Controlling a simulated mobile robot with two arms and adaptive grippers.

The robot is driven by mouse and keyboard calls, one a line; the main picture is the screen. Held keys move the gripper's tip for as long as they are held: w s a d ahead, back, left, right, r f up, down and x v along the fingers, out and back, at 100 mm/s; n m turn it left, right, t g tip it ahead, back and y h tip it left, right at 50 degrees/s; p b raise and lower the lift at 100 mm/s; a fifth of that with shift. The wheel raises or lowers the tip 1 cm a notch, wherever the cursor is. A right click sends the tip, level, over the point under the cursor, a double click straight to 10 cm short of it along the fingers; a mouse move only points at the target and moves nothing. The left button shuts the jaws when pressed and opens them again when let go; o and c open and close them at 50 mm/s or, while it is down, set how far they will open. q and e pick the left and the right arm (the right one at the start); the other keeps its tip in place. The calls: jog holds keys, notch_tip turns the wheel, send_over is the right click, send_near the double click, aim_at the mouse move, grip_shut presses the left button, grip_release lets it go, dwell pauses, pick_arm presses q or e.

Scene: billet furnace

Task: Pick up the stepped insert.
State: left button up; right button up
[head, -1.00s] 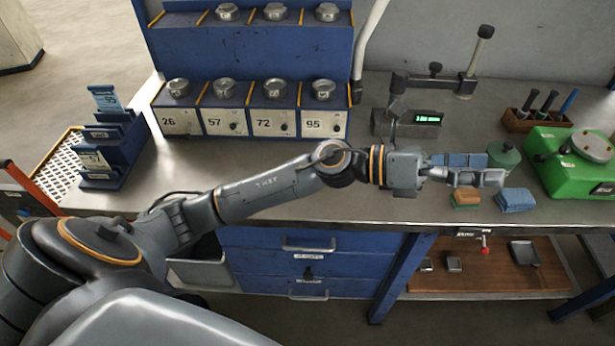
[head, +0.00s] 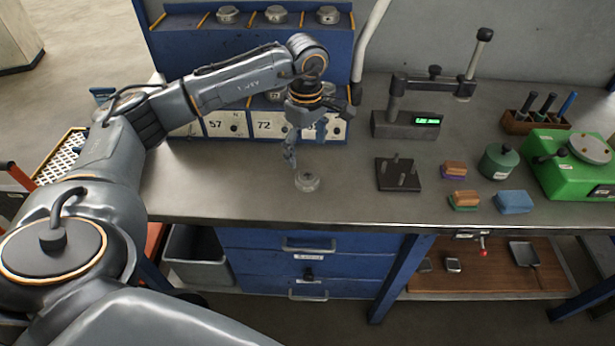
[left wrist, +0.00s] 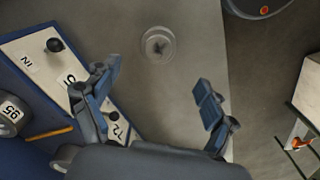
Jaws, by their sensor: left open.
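A small round metal part with a raised, narrower middle, which I take for the stepped insert (head: 307,182), lies alone on the grey bench top. It also shows in the left wrist view (left wrist: 158,45), as a ringed disc beyond the fingertips. My left gripper (head: 290,157) points down just above and slightly left of it, not touching it. In the left wrist view my left gripper (left wrist: 158,84) has its two fingers wide apart with nothing between them. My right gripper is in neither view.
Behind stands a blue rack (head: 240,48) with numbered bins and metal pucks; my arm covers part of it. To the right are a dark pegged plate (head: 398,175), a measuring stand (head: 405,124), small blocks (head: 464,200) and a green device (head: 570,165). The bench around the insert is clear.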

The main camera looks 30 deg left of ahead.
aim_at(308, 174)
pick_arm(q)
notch_tip(308, 174, down, 4)
jog(key=shift+r, duration=0.2)
jog(key=shift+f+p, duration=0.5)
jog(key=shift+p, duration=0.1)
notch_tip(308, 174, down, 4)
jog(key=shift+w+r+p, duration=0.1)
jog(key=shift+r+p, duration=0.05)
jog(key=shift+p, duration=0.65)
jog(key=shift+f, duration=0.45)
jog(key=shift+c, duration=0.2)
jog(key=shift+w+r, duration=0.1)
grip_shut()
